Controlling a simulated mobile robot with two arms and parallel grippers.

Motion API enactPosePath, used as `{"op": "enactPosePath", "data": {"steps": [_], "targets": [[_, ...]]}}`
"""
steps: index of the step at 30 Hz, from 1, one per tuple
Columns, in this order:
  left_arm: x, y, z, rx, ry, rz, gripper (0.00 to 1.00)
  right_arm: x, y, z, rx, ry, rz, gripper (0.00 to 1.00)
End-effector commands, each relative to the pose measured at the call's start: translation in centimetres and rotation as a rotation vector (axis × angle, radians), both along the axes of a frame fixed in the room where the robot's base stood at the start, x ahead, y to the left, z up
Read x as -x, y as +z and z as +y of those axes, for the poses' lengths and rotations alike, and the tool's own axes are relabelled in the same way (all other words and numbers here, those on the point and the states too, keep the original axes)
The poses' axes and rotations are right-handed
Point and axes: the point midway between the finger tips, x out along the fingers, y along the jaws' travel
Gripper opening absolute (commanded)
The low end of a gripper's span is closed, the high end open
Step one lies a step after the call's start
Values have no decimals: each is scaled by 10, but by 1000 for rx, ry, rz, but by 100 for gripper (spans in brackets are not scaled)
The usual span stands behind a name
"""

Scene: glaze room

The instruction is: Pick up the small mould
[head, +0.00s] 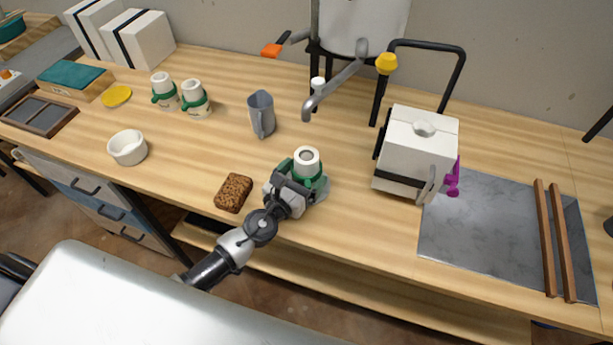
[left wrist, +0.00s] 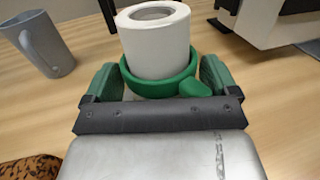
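A small mould (head: 306,160), a white hollow cylinder with a green band, stands upright on the wooden bench in front of my left gripper (head: 299,179). In the left wrist view the mould (left wrist: 155,45) sits between the two green fingers (left wrist: 160,82), with a green knob on its band facing me. The fingers lie close on both sides of the band; whether they press on it I cannot tell. Two similar white moulds with green bands, one (head: 164,91) and another (head: 195,99), stand at the back left. My right gripper is out of view.
A brown speckled block (head: 234,193) lies just left of my left gripper. A grey jug (head: 261,114) stands behind it, and a white bowl (head: 128,148) is further left. A white box-shaped machine (head: 416,152) and a grey slab (head: 480,232) are to the right.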

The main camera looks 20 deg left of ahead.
Motion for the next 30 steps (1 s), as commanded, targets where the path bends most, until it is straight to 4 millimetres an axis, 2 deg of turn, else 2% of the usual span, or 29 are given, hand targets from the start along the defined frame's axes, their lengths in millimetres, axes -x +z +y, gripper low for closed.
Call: {"op": "enactPosePath", "data": {"steps": [1,8,20,23,28,30], "targets": [[0,0,0,0,0,0,80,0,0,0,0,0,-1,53],[0,0,0,0,0,0,45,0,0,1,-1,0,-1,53],[0,10,0,1,1,-3,45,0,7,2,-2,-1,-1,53],[0,21,0,3,1,-3,45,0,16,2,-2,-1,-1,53],[0,50,1,3,2,-3,45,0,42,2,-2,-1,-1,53],[5,59,-14,7,-1,-1,45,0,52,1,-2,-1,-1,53]]}}
